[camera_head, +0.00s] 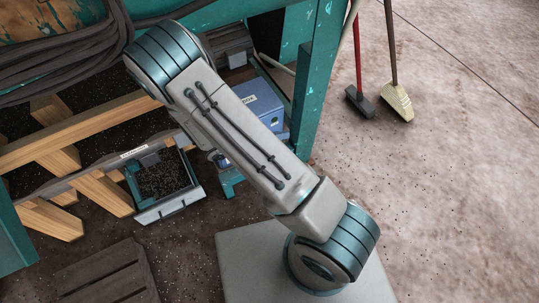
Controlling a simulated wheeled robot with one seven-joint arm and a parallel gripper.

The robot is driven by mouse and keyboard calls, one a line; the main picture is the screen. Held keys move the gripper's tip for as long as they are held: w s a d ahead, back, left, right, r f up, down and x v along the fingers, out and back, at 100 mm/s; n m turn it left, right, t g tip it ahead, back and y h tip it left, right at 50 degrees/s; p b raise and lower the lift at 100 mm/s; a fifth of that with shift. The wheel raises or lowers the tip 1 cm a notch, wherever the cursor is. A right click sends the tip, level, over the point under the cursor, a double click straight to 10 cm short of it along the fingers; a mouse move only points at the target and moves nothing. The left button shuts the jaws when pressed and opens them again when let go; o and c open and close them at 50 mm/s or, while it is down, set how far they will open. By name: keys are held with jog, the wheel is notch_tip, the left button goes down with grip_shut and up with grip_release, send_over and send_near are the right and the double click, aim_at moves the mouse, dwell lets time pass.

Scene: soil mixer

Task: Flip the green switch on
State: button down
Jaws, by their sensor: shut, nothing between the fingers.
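I see no green switch in the head view. My arm crosses the middle of the picture, from the lower right up to the upper left, and covers part of the teal bench frame (316,75). I cannot make out my gripper; its fingers are hidden or out of view.
Under the bench are wooden beams (85,131), a blue box (262,101) and an open bin of dark soil (170,210). A dark slatted board (103,274) lies at lower left. Two brooms (397,98) stand at upper right. The speckled floor at right is clear.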

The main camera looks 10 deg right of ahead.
jog(key=w+a+f+n+t+y+b, duration=0.1)
jog(key=f+n+t+b, duration=0.3)
jog(key=f+n, duration=0.7)
jog(key=a+f+n+t+y+b, duration=0.2)
jog(key=f+n+t, duration=0.6)
jog(key=f, duration=1)
jog(key=n+y+b, duration=0.2)
jog(key=n+b, duration=0.1)
jog(key=shift+w+a+f+n, duration=0.15)
jog(key=shift+w+a+n, duration=0.15)
jog(key=shift+w, duration=0.1)
